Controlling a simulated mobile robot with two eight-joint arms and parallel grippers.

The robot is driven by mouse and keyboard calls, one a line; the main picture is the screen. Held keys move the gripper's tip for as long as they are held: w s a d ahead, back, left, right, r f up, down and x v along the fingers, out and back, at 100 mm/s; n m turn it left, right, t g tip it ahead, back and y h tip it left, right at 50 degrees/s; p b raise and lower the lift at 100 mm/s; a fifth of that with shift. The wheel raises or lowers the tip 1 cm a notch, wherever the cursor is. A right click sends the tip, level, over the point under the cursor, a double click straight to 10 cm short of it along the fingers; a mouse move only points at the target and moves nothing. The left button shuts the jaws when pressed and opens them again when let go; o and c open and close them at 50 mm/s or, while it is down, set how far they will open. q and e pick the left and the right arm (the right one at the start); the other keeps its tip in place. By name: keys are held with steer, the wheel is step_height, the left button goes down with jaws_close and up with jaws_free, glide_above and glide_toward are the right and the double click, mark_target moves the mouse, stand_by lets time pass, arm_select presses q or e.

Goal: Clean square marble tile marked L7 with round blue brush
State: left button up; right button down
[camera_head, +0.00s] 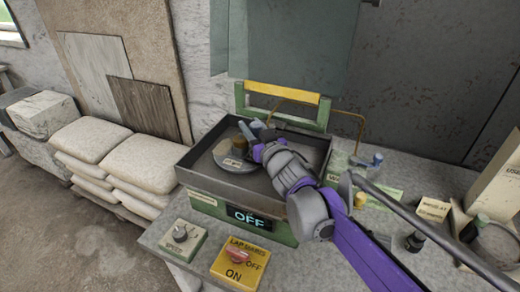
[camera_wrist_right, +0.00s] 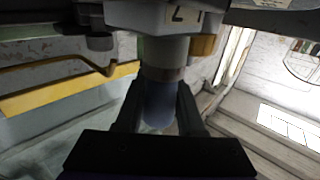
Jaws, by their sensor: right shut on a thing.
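My right gripper (camera_head: 262,138) reaches into the dark tray of the machine, above its round plate. In the right wrist view its fingers (camera_wrist_right: 160,105) are shut on a blue cylinder (camera_wrist_right: 159,98). A grey collar joins this cylinder to a pale block (camera_wrist_right: 150,15) with a partly hidden label; I cannot read it surely as L7. Blue parts (camera_head: 246,131) also show beside the gripper in the head view. I cannot make out a round blue brush for certain. My left gripper is not in view.
The dark tray (camera_head: 188,176) stands on a green base showing OFF. A brown cylinder (camera_head: 240,143) stands on its round grey plate (camera_head: 232,166). A yellow switch box (camera_head: 240,262) and a dial box (camera_head: 181,239) are in front. A blue-topped fitting (camera_head: 377,159) stands right.

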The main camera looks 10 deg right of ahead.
steer(key=shift+w+d+b, duration=0.5)
steer(key=shift+w+d, duration=0.2)
steer(key=shift+w, duration=0.35)
steer(key=shift+s+a+r+p, duration=0.1)
steer(key=shift+s+a+p, duration=0.2)
steer(key=shift+s, duration=0.2)
steer(key=shift+s+a, duration=0.4)
steer(key=shift+s, duration=0.15)
steer(key=shift+w+d+r+p, duration=0.4)
steer(key=shift+w+r, duration=0.15)
steer(key=shift+r, duration=0.1)
